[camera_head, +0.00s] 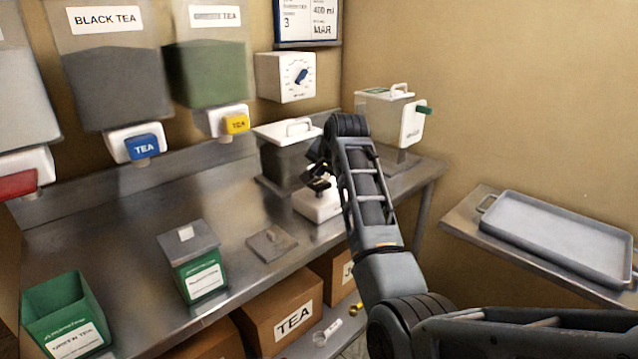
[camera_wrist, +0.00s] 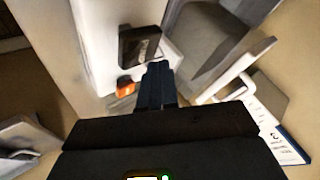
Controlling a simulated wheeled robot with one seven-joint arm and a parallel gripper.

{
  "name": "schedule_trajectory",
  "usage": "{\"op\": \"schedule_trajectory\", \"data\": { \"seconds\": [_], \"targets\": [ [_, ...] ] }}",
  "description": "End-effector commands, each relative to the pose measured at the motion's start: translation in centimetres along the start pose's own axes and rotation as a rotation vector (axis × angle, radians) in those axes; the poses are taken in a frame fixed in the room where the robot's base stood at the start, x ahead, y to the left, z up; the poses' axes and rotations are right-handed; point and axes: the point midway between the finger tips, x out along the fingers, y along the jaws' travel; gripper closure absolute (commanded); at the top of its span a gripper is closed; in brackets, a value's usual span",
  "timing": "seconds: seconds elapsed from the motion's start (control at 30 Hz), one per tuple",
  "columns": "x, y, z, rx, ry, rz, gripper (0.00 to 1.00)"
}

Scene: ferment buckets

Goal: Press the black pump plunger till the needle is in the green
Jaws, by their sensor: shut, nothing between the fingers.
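The pump is a white unit (camera_head: 316,206) on the steel counter, with its black plunger (camera_head: 319,184) on top. My gripper (camera_head: 318,165) is just above the plunger, partly hidden by my own arm. In the wrist view a black block (camera_wrist: 139,46), which looks like the plunger, is just beyond the fingertips of my shut, empty gripper (camera_wrist: 155,75). I cannot tell if they touch. A small orange-red part (camera_wrist: 125,87) shows beside it. No needle or green zone can be read in either view.
A lidded dark container (camera_head: 280,160) stands behind the pump, and a lidded dispenser (camera_head: 392,115) to its right. A green tin (camera_head: 66,318), a lidded green tin (camera_head: 190,262) and a small grey plate (camera_head: 271,244) stand left. A metal tray (camera_head: 560,232) is at right.

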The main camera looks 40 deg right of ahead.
Motion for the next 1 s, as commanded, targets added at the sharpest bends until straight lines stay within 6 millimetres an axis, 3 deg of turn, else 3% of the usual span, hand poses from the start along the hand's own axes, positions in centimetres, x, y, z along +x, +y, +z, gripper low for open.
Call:
{"op": "schedule_trajectory", "data": {
  "seconds": [1.0],
  "targets": [
    [0.66,0.49,0.49,0.000,0.000,0.000,1.00]
  ]
}}
